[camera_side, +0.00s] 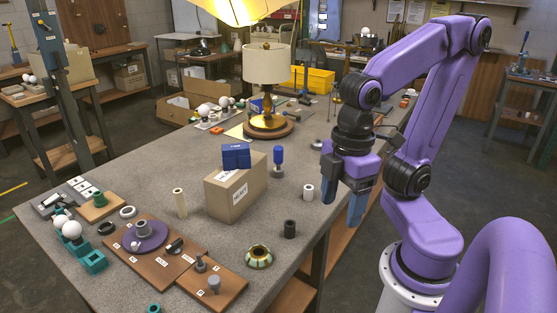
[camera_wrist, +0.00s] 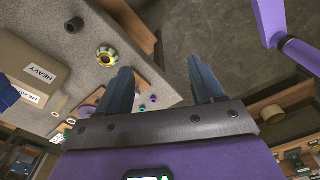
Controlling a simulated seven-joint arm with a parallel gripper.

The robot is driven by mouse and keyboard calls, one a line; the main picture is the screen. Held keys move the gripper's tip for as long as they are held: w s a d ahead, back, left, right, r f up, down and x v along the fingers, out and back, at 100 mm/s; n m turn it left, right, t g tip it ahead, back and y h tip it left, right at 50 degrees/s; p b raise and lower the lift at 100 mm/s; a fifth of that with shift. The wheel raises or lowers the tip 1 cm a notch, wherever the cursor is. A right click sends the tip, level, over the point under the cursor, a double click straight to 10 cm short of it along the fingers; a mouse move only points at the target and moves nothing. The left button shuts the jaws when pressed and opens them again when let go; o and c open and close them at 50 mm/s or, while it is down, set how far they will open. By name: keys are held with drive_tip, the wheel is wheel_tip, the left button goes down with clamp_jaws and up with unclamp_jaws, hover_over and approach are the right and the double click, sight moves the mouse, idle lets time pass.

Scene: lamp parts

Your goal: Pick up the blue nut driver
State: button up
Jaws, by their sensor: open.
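The blue nut driver (camera_side: 278,157) stands upright, blue end up, on the table behind and right of the cardboard box in the side view. Its lower end meets a grey base. I do not make it out in the wrist view. My gripper (camera_side: 341,207) points down near the table's right edge, nearer the camera and to the right of the driver, well apart from it. In the wrist view my gripper (camera_wrist: 160,75) has its blue fingers spread, with nothing between them.
A cardboard box (camera_side: 232,193) marked HEAVY carries a blue block (camera_side: 236,156). A white cylinder (camera_side: 308,192), a dark cylinder (camera_side: 290,228) and a patterned ring (camera_side: 258,256) stand near the table's right edge. A lamp (camera_side: 266,72) stands farther back. Wooden boards with parts lie at front left.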

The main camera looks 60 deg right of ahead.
sight(277, 154)
drive_tip(key=w+a+f+m+t+y, duration=0.2)
drive_tip(key=w+a+m+y, duration=0.3)
drive_tip(key=w, duration=0.6)
drive_tip(key=w+d+r+m+t+h, duration=0.15)
drive_tip(key=w+d+m+t, duration=0.3)
drive_tip(key=w, duration=0.45)
drive_tip(key=w+d+m+t+h, duration=0.35)
drive_tip(key=w+d, duration=0.25)
drive_tip(key=w, duration=0.3)
drive_tip(key=d+m+h, duration=0.8)
drive_tip(key=d+h, duration=0.2)
drive_tip(key=d, duration=1.1)
wheel_tip(277, 154, down, 13)
drive_tip(key=shift+g, duration=0.3)
drive_tip(key=x, duration=1.7)
drive_tip(key=shift+s+d+f, duration=0.25)
drive_tip(key=shift+s, duration=0.1)
